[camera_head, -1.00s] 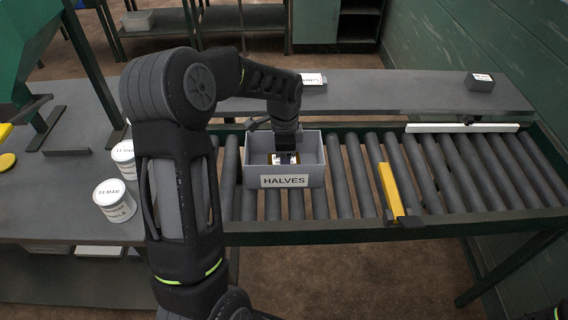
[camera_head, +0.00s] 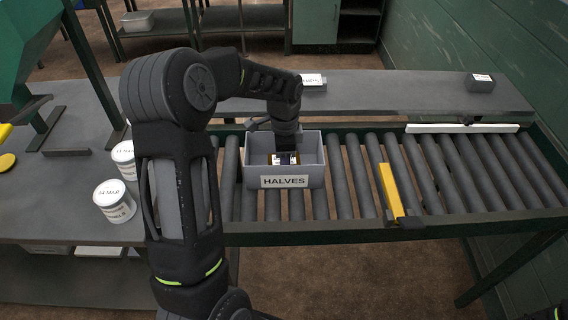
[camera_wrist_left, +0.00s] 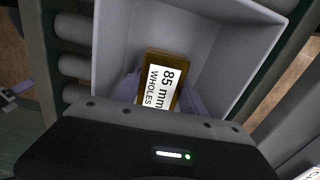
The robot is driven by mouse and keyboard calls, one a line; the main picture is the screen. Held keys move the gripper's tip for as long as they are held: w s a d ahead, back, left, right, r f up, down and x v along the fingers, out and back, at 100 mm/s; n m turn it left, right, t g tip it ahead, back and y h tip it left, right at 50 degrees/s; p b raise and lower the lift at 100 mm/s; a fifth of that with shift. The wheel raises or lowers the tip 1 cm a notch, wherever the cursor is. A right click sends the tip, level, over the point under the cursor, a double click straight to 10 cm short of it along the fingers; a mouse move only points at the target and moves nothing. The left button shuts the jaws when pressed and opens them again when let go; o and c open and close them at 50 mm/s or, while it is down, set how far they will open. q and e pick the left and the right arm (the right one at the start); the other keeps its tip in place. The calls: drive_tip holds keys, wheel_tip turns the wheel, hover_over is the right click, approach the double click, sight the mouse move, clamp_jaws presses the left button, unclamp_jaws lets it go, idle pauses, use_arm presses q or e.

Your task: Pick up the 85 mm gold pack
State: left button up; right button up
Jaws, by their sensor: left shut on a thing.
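The gold pack (camera_wrist_left: 163,80) shows in the left wrist view with a white label reading "85 mm WHOLES". My left gripper (camera_wrist_left: 163,92) is shut on it, with one finger on each side. In the head view the gripper (camera_head: 285,158) reaches down into a grey bin (camera_head: 313,173) labelled "HALVES", and the pack shows only as small gold and white patches inside. I cannot tell whether the pack touches the bin floor.
The bin stands on a roller conveyor (camera_head: 352,175). A yellow bar (camera_head: 390,188) crosses the rollers to its right. Two white tubs (camera_head: 113,200) stand on the left bench. A small dark box (camera_head: 481,83) sits on the shelf behind.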

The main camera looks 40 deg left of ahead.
use_arm(q)
wheel_tip(320, 180, up, 10)
drive_tip(key=shift+r+b, duration=0.1)
drive_tip(key=shift+b, duration=0.25)
drive_tip(key=shift+s, duration=0.1)
idle(0.7)
